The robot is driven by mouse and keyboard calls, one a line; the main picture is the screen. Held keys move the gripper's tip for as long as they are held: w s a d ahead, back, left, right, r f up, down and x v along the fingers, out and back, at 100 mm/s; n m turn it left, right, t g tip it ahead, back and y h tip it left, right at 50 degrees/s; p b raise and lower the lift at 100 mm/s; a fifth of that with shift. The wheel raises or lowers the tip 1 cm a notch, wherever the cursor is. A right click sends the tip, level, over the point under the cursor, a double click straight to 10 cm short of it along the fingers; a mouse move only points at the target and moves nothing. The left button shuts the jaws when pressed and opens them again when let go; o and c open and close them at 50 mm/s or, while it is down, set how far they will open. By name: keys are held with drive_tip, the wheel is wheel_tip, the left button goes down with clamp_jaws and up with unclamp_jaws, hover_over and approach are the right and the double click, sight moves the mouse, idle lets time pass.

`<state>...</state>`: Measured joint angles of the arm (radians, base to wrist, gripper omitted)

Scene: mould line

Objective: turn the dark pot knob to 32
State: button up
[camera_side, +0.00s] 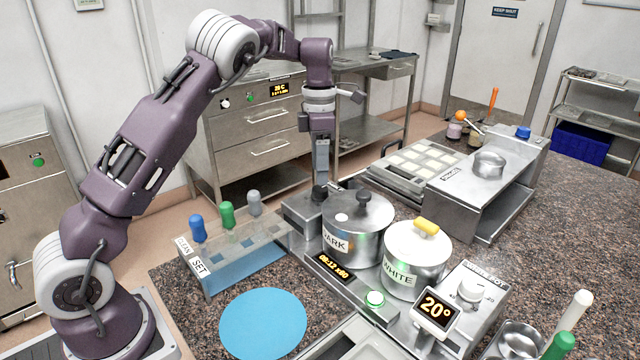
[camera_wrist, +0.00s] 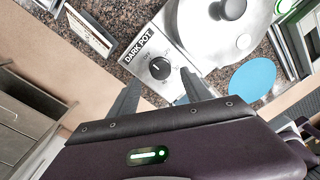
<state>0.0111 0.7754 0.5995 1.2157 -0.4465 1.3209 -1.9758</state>
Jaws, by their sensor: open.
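The dark pot knob (camera_wrist: 160,68) is a black dial with a white pointer line, on a metal box labelled "DARK POT" in the wrist view. In the side view the knob (camera_side: 319,193) sits on its box just left of the dark pot (camera_side: 350,246). My gripper (camera_wrist: 160,77) is open, pointing down, with one fingertip on either side of the knob in the wrist view. In the side view my gripper (camera_side: 321,178) is right over the knob; I cannot tell whether the fingers touch it. The scale marks are too small to read.
The white pot (camera_side: 416,270) stands right of the dark pot, with its pale knob (camera_side: 472,289) and a 20° display (camera_side: 436,308). A rack (camera_side: 240,262) with blue, green and grey handles stands left. A blue disc (camera_side: 263,323) lies in front. A mould tray (camera_side: 420,160) is behind.

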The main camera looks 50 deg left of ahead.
sight(320, 188)
wheel_tip(320, 188, down, 5)
drive_tip(key=shift+d+r, duration=0.1)
drive_tip(key=shift+d, duration=0.05)
clamp_jaws()
